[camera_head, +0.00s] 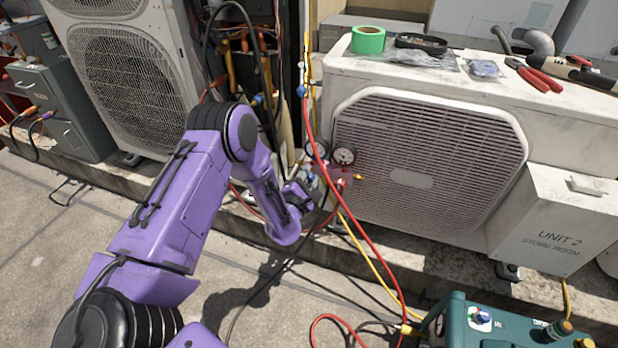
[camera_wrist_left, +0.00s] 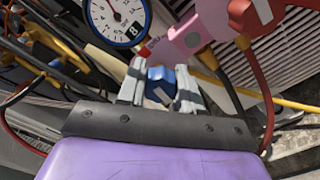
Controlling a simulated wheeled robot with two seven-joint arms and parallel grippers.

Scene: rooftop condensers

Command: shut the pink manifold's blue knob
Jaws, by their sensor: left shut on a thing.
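In the left wrist view the pink manifold body (camera_wrist_left: 196,30) is at the upper right, beside a white-faced gauge (camera_wrist_left: 118,18). The blue knob (camera_wrist_left: 160,84) sits between the two fingers of my left gripper (camera_wrist_left: 160,90), which is shut on it. In the head view my left gripper (camera_head: 298,190) is at the manifold's left side and hides the blue knob. A red knob (camera_wrist_left: 248,14) shows on the manifold's other side. My right gripper is not in view.
A red hose (camera_head: 318,140) and yellow hoses run past the manifold to a teal machine (camera_head: 500,322) at the lower right. The condenser (camera_head: 430,165) stands close behind. Green tape (camera_head: 368,40) and red pliers (camera_head: 533,75) lie on top.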

